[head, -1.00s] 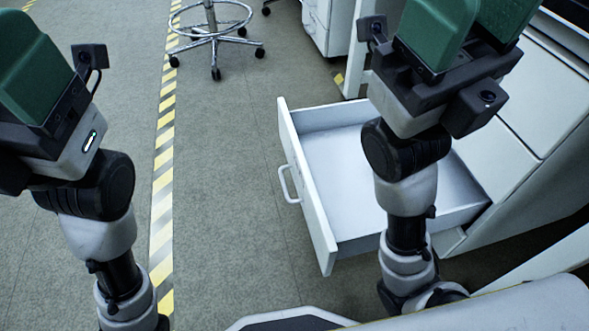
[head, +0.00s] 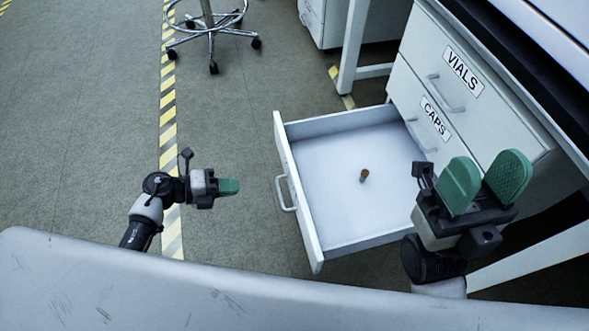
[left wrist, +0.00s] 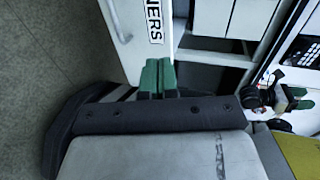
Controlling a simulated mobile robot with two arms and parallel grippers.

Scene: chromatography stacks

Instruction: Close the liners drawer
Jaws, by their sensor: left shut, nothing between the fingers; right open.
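The liners drawer (head: 354,231) is the lowest drawer of the white cabinet and stands pulled far out. Its handle (head: 284,194) is on the left-facing front. In the left wrist view its front panel (left wrist: 122,22) shows part of a label ending in "NERS". My left gripper (head: 230,187) is shut and empty, in front of the drawer and apart from the handle in the head view. Its green fingers (left wrist: 158,77) are together in the left wrist view. My right gripper (head: 488,182) is open and empty, near the drawer's right end and the cabinet.
A small brown object (head: 364,175) is inside the drawer. Above are the shut vials drawer (head: 425,62) and caps drawer (head: 407,98). A wheeled stool (head: 212,32) stands at the back. The floor left of the drawer is clear, crossed by yellow-black tape (head: 167,130).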

